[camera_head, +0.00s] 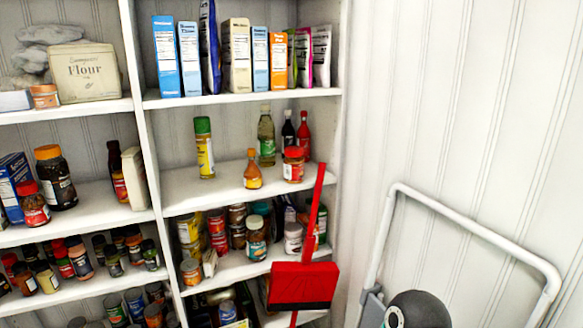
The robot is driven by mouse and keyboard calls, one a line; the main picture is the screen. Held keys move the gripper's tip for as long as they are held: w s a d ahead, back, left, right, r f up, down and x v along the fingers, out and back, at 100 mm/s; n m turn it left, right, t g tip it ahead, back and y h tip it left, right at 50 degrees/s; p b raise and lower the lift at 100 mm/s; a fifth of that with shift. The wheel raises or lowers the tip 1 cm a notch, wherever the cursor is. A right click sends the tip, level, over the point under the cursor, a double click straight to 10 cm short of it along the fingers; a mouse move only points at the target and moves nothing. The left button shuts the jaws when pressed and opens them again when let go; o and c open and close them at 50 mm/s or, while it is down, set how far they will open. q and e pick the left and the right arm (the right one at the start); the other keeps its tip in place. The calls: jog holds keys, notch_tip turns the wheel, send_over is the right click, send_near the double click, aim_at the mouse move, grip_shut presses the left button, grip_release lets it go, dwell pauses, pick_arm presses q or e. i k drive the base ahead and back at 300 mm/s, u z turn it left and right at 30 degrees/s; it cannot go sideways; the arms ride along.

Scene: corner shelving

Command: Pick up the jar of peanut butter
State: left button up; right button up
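No label that reads peanut butter is legible, so I cannot tell for certain which jar it is. One candidate is a short jar with a red lid (293,164), upright on the middle shelf of the right-hand unit, near its right end. Neither of my grippers is in view, and nothing touches these jars.
A red dustpan or brush with a long handle (303,286) stands before the lower right shelves. A white tubular frame (478,230) leans by the right wall. A small orange bottle (252,176) and a green-capped container (204,147) share the middle shelf.

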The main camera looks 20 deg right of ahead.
aim_at(293, 166)
jog(key=i, duration=0.9)
